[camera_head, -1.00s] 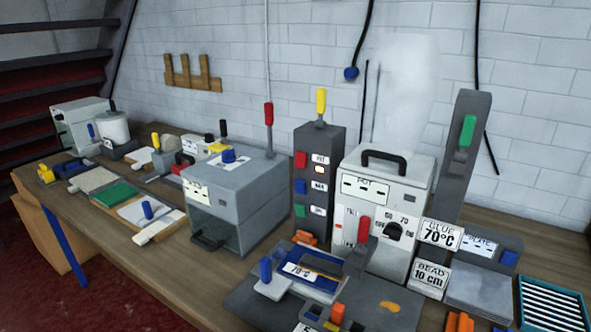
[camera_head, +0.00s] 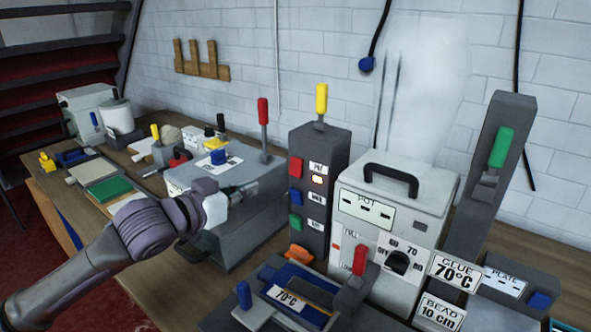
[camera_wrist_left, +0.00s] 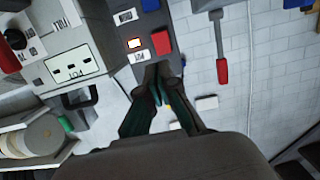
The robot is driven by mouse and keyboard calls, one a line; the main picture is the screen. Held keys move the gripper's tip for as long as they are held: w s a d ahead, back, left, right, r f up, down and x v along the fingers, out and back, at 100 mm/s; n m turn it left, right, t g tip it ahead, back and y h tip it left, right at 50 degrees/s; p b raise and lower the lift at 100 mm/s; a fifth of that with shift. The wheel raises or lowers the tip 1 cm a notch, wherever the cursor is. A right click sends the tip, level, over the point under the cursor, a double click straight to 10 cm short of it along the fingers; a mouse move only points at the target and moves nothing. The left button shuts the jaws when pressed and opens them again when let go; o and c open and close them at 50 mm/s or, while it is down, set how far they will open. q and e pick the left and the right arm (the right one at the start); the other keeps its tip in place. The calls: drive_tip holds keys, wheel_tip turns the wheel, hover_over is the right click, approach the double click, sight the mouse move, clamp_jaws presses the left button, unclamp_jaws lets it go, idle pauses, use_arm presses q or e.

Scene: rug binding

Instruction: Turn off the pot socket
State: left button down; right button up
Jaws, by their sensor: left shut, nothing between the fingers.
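The socket tower (camera_head: 318,205) is a dark grey upright block with a red switch (camera_head: 296,167), a blue one (camera_head: 296,197) and a green one (camera_head: 296,222). In the left wrist view the red switch (camera_wrist_left: 161,42) and lit light (camera_wrist_left: 134,43) lie just beyond my fingertips. My left gripper (camera_wrist_left: 160,75) is shut and empty. In the head view it (camera_head: 232,198) is left of the tower, apart from it, its fingers hardly visible. My right gripper is out of view.
The white pot machine (camera_head: 390,225) with a black handle and dial stands right of the tower, steam above it. A grey box machine (camera_head: 262,190) with a red lever (camera_head: 263,112) stands to the left. A blue tray (camera_head: 318,285) sits in front.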

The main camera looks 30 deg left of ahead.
use_arm(q)
approach(295, 172)
drive_tip(key=p+x, duration=0.3)
drive_tip(key=x, duration=0.3)
drive_tip(key=shift+w+r, duration=0.15)
drive_tip(key=shift+w, duration=0.25)
drive_tip(key=shift+w+d+f, duration=0.1)
drive_tip(key=shift+w+f, duration=0.1)
drive_tip(key=shift+w, duration=0.1)
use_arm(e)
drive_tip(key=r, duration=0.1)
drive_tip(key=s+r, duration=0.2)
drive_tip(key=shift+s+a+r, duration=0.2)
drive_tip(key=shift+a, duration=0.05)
